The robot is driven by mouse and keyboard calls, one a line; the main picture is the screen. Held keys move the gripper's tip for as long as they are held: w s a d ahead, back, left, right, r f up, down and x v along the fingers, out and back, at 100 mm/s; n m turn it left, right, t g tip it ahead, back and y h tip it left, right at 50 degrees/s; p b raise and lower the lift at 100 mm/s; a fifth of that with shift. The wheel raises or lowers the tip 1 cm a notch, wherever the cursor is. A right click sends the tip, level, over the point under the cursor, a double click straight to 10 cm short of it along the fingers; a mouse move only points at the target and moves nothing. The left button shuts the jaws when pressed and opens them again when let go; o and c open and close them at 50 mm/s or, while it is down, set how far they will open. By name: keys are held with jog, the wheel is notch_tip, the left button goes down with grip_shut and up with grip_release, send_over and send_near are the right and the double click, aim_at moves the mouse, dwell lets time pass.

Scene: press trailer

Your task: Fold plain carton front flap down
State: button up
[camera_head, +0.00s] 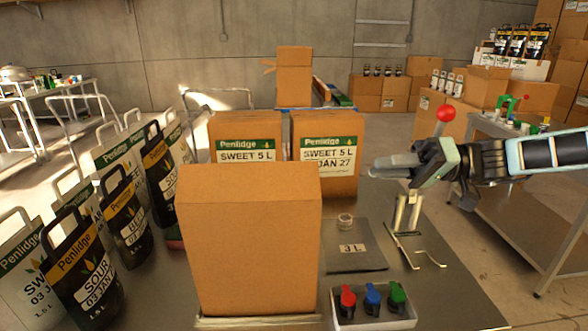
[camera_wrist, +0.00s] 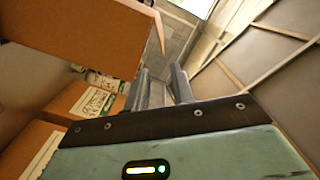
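A tall plain brown carton (camera_head: 250,250) without a label stands upright at the front centre. A slanted panel (camera_head: 250,182) shows along its top; I cannot tell from here which flap that is. In the wrist view a plain carton (camera_wrist: 75,40) fills the upper left, with a thin flap edge (camera_wrist: 158,32) at its right end. My gripper (camera_head: 378,170) is in the air to the right of the carton, fingers pointing left, apart from it. In the wrist view its two fingers (camera_wrist: 160,88) are parted with nothing held between them.
Two labelled Penlidge cartons (camera_head: 245,130) (camera_head: 325,160) stand behind the plain one. Several labelled pouches (camera_head: 125,215) line the left. A bent metal stand (camera_head: 405,215), a marked plate (camera_head: 352,260) and a tray of coloured taps (camera_head: 373,323) are at right. Another carton (camera_head: 294,80) stands farther back.

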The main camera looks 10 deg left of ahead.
jog(key=p, duration=0.5)
send_near(294, 164)
jog(key=x, duration=0.8)
jog(key=shift+s+a, duration=0.15)
jog(key=shift+a, duration=0.15)
jog(key=shift+s+a+f+p, duration=0.15)
jog(key=shift+a+p, duration=0.15)
jog(key=shift+a, duration=0.4)
grip_shut()
